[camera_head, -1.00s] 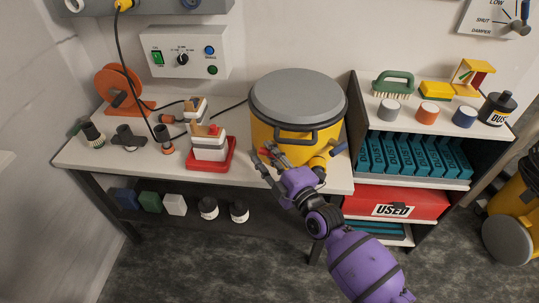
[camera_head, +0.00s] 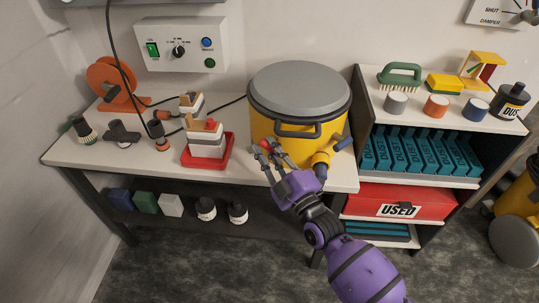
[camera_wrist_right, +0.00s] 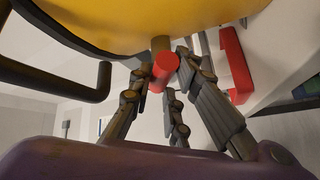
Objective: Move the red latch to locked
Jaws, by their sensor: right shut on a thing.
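The red latch (camera_head: 266,145) is a short red cylinder on the front of the yellow drum (camera_head: 270,128), low and left of the drum's handle. In the right wrist view the red latch (camera_wrist_right: 164,68) hangs from a brass-coloured stem under the yellow drum wall. My right gripper (camera_head: 268,153) has its fingers on either side of it and is shut on it. In the wrist view the fingers (camera_wrist_right: 165,85) stand around the latch, and its lower end shows between them. My left gripper is in neither view.
A dark handle bar (camera_wrist_right: 60,82) crosses the left of the wrist view. A red tray (camera_head: 225,160) with stacked blocks stands to the left on the bench. A shelf unit (camera_head: 363,100) stands to the right.

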